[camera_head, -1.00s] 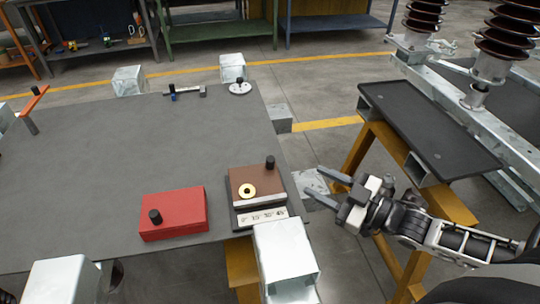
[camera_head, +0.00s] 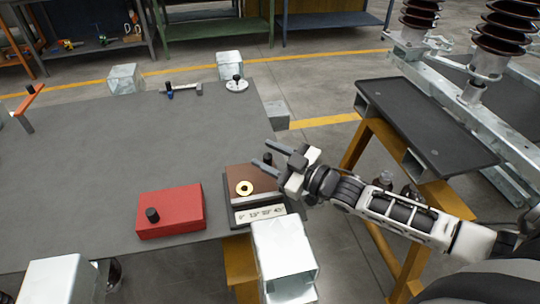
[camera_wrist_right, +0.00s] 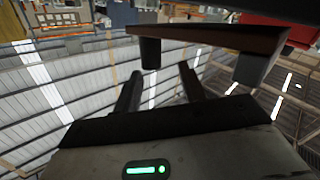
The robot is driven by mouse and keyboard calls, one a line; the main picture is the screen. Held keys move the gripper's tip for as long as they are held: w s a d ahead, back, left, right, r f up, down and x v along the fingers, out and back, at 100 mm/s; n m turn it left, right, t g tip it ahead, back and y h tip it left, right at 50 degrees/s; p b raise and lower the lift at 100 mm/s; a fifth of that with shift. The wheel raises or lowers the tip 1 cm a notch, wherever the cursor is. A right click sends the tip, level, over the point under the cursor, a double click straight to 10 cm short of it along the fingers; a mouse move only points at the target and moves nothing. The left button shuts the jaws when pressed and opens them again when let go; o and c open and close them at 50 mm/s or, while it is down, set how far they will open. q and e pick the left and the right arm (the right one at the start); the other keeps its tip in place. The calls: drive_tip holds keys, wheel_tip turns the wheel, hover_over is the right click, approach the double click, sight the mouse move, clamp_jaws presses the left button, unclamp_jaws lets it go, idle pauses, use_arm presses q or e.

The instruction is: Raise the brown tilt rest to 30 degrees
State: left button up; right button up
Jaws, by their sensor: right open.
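The brown tilt rest (camera_head: 234,176) lies low on its dark base near the right edge of the grey table. It has a brass ring (camera_head: 244,188), a black knob (camera_head: 267,158) at its far right corner and a pale strip with angle marks (camera_head: 260,213). My right gripper (camera_head: 261,153) is open at that far right corner, its fingers pointing left with the knob close to them. In the right wrist view the brown plate (camera_wrist_right: 205,37) is above the open fingers, a dark peg (camera_wrist_right: 150,54) close to their tips. Contact cannot be told. My left gripper is out of view.
A red box (camera_head: 175,215) with a black knob stands left of the tilt rest. A pale block (camera_head: 283,247) stands in front of it. A dark tray-like bench top (camera_head: 425,120) is to the right. The middle of the grey table (camera_head: 120,155) is clear.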

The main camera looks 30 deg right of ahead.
clamp_jaws()
idle(1.3)
unclamp_jaws()
drive_tip(key=v, duration=1.6)
drive_tip(key=shift+p, duration=0.35)
drive_tip(key=shift+c, duration=0.2)
